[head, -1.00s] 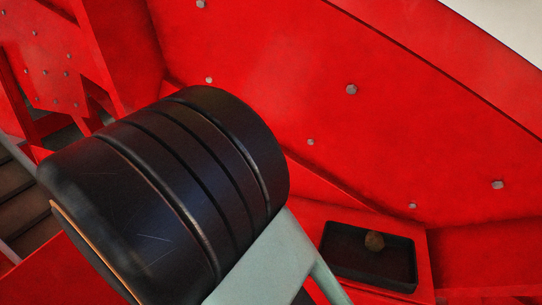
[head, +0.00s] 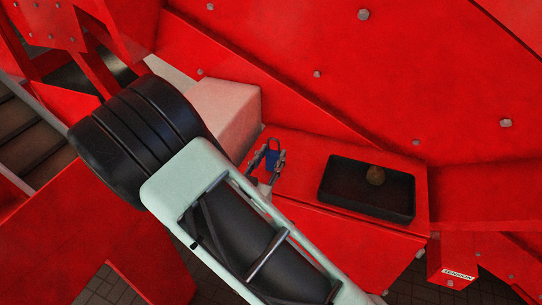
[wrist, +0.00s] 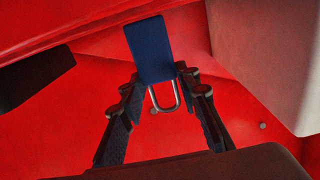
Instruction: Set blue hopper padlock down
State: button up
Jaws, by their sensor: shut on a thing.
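The blue padlock (head: 272,153) is between the fingertips of my gripper (head: 271,166), over the left part of a red ledge. In the wrist view the padlock (wrist: 149,48) has a blue body pointing away from me and a silver shackle towards my palm. My gripper (wrist: 160,77) is shut on the padlock's body near the shackle end, one finger on each side. I cannot tell whether the padlock touches the red surface behind it.
A pale block (head: 228,108) stands left of the padlock. A sloping red wall (head: 300,55) with bolts rises behind.

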jog(key=shift+f, duration=0.1)
jog(key=o, duration=1.2)
jog(key=b+v, duration=0.2)
jog(key=v, duration=1)
